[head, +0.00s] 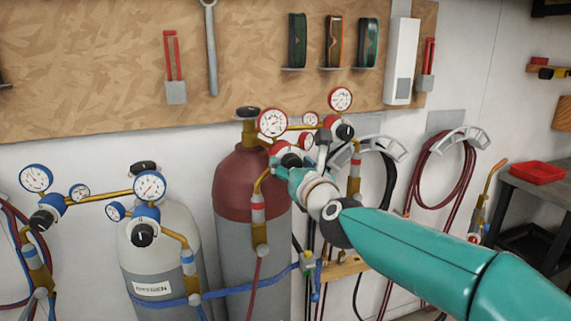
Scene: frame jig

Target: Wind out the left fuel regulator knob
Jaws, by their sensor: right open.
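The maroon-topped fuel cylinder (243,180) stands at mid-picture, with red-rimmed gauges above it. The left fuel regulator, under the left large gauge (272,122), has a black knob (291,160), partly covered by my wrist and gripper. My right gripper (307,162) is open, at the end of the teal arm from the lower right. It is close in front of the left fuel regulator; whether its fingers touch the knob cannot be told. The right fuel regulator has another black knob (345,132) under its gauge (341,98). My left gripper is not in view.
A grey oxygen cylinder (158,235) with blue-rimmed gauges (149,186) stands at the left. A blue strap (245,287) crosses both cylinders. Hoses hang on wall hooks (459,138) to the right. A workbench with a red tray (537,172) is at the far right.

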